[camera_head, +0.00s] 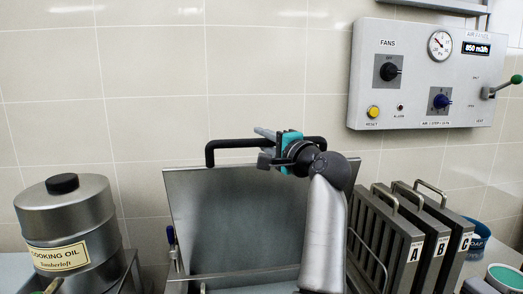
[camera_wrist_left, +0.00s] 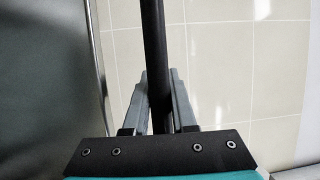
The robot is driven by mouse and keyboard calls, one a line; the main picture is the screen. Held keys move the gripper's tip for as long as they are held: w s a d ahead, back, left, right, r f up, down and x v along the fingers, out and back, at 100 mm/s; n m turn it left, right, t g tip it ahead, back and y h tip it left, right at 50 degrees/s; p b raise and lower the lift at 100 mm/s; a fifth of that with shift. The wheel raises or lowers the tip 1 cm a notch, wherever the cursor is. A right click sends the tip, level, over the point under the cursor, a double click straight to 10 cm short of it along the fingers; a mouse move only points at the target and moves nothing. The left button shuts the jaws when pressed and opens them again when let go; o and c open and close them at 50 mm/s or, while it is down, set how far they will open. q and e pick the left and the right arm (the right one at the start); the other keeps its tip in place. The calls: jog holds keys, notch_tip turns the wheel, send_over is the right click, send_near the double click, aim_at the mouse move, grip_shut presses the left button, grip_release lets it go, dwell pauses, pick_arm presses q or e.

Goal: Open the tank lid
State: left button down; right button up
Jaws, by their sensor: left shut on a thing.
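The tank lid (camera_head: 235,215) is a grey metal panel standing raised, close to upright, at the back of the tank (camera_head: 235,281). A black bar handle (camera_head: 226,144) runs along its upper edge. My left gripper (camera_head: 266,146) is at the handle, right of its middle. In the left wrist view the two grey fingers (camera_wrist_left: 160,104) close around the black bar (camera_wrist_left: 153,40), with the lid's edge to the left. Part of the lid and the tank's right side are hidden behind my left arm. My right gripper is not in view.
A metal cooking oil can (camera_head: 68,225) stands at the left. Upright metal filters marked A, B and C (camera_head: 400,232) stand close to the right of my arm. A control panel (camera_head: 425,80) is on the tiled wall. A blue tub (camera_head: 478,240) is at the far right.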

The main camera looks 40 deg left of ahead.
pick_arm(q)
jog(key=shift+s+d+f+b, duration=0.35)
jog(key=shift+s+d+b, duration=0.15)
jog(key=shift+d+b, duration=0.2)
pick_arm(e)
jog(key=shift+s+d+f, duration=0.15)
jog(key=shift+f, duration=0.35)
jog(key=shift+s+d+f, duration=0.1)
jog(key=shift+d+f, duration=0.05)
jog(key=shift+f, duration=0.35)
